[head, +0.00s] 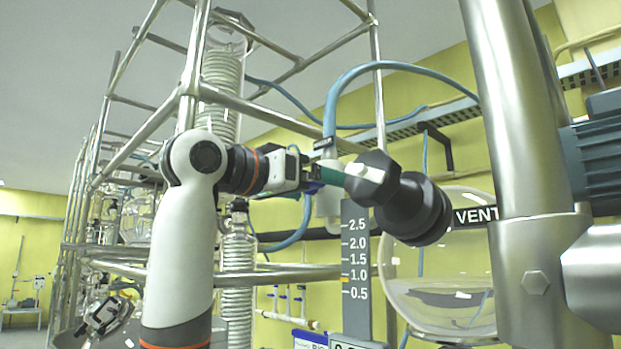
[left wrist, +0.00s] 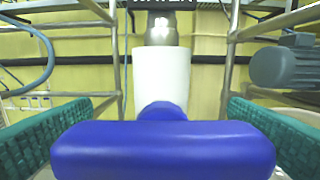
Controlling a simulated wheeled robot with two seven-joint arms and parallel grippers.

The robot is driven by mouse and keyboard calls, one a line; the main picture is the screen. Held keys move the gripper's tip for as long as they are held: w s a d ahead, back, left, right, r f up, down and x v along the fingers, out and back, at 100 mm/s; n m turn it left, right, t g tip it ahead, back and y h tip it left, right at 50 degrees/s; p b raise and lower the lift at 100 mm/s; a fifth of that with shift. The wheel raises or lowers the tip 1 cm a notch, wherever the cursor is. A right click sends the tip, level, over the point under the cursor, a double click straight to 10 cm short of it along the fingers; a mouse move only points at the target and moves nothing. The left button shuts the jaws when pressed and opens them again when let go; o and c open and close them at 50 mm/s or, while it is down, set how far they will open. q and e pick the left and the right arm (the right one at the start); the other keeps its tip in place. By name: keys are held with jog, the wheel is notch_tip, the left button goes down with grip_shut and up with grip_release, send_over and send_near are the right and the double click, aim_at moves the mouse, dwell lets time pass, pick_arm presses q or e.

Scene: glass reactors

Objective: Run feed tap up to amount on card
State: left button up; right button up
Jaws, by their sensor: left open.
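In the left wrist view a blue T-shaped tap handle (left wrist: 165,150) lies crosswise between the teal pads of my left gripper (left wrist: 168,135). The jaws are open, with gaps at both handle ends. Behind it is the white tap body (left wrist: 160,80), under a cut-off label. In the head view my left gripper (head: 325,178) is at the white tap body (head: 328,205), and the handle is mostly hidden. A round glass vessel (head: 440,275) holds clear liquid low down. A grey scale plate (head: 357,268) reads 0.5 to 2.5, with a yellow mark near 1.0. My right gripper is not seen.
A black hexagonal fitting (head: 372,178) stands close right of my left gripper. Steel frame tubes (head: 260,108) and a blue hose (head: 400,68) surround the tap. A card at the bottom edge is cut off.

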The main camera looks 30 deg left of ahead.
pick_arm(q)
jog(key=shift+c, duration=1.2)
jog(key=shift+w+d, duration=0.1)
jog(key=c, duration=0.7)
jog(key=shift+f+n+b, duration=0.15)
jog(key=shift+n+b, duration=0.55)
jog(key=shift+n, duration=0.4)
jog(key=shift+c, duration=0.2)
jog(key=n, duration=0.2)
jog(key=shift+n+b, duration=0.3)
jog(key=shift+b, duration=0.05)
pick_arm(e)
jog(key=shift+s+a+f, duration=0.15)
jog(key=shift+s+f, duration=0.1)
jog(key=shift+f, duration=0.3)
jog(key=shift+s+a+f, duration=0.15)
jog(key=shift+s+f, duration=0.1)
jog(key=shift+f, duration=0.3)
pick_arm(q)
jog(key=o, duration=0.9)
jog(key=shift+r, duration=0.2)
jog(key=shift+o, duration=0.4)
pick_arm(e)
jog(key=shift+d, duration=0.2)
